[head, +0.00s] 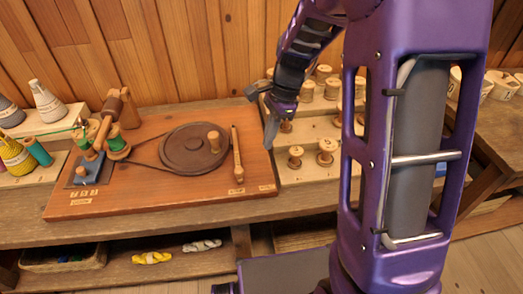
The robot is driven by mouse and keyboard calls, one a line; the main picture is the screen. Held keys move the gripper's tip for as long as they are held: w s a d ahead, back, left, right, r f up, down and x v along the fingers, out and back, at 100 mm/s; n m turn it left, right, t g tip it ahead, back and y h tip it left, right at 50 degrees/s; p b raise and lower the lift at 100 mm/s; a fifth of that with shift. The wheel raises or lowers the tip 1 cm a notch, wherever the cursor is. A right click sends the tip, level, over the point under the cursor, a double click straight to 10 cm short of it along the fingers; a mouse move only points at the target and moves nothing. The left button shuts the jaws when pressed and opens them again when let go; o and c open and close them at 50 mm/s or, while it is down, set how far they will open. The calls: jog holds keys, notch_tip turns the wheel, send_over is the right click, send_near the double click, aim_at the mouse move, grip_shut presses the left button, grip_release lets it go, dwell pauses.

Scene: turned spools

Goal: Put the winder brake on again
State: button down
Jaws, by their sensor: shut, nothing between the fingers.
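The winder is mounted on a reddish wooden board (150,196) on the bench. Its dark round wheel (180,155) has a wooden knob (214,140) and a belt running left to a green spool (117,146). A slim wooden lever (237,150), which looks like the brake, stands just right of the wheel, with a small gap visible between them. My gripper (269,142) is shut and empty, pointing down near the board's right edge, to the right of the lever and apart from it.
A stepped rack (310,172) with several wooden spools stands right of the board, close to my gripper. Thread cones (46,100) stand at the left. Yellow (152,258) and white skeins lie on the lower shelf. A plank wall closes the back.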

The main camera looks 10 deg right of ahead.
jog(key=v, duration=0.3)
jog(key=shift+d, duration=0.1)
dwell(0.4)
